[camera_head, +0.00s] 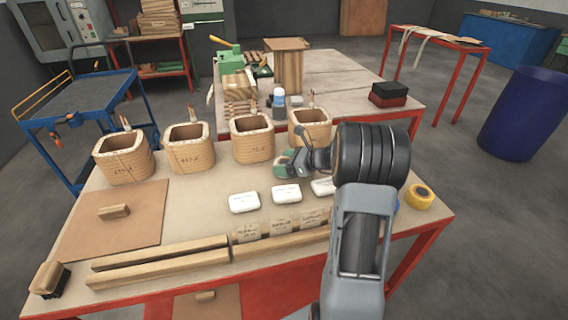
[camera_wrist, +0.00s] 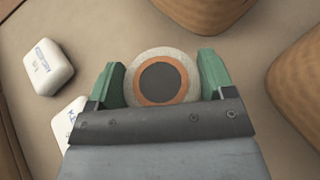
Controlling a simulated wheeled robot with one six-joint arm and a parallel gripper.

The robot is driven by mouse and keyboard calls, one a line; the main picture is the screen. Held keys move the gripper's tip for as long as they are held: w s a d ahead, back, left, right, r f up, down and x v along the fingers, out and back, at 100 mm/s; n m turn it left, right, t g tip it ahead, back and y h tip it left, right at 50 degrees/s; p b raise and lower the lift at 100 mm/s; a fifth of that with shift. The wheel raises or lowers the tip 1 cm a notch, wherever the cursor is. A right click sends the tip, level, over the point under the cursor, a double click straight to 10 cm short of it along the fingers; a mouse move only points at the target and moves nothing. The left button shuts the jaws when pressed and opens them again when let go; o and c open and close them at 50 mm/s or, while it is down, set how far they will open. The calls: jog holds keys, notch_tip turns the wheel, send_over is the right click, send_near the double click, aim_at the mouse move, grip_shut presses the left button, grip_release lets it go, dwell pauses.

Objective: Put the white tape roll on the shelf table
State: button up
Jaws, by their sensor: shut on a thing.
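The white tape roll (camera_wrist: 136,82), pale with an orange-brown core ring, sits between the green fingers of my gripper (camera_wrist: 160,80) in the wrist view. My gripper is shut on it, over the worktable. In the head view my gripper (camera_head: 287,163) is low over the table, in front of the coils, and the roll is mostly hidden there. I cannot tell for sure which table is the shelf table. A red-framed table with a lower shelf (camera_head: 161,72) stands at the back left.
A yellow tape roll (camera_head: 420,197) is at the right corner. A blue cart (camera_head: 84,98), a red table with strips (camera_head: 446,42) and a blue barrel (camera_head: 521,112) stand around.

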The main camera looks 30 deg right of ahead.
jog(key=shift+f, duration=0.1)
jog(key=o, duration=0.5)
jog(key=shift+f, duration=0.1)
jog(key=o, duration=0.5)
jog(key=shift+c, duration=0.2)
jog(key=shift+s+d+r, duration=0.1)
jog(key=shift+d+r, duration=0.05)
jog(key=shift+r, duration=0.2)
jog(key=p+v, duration=0.1)
jog(key=v, duration=1)
jog(key=shift+s+d, duration=0.15)
jog(key=shift+s, duration=0.15)
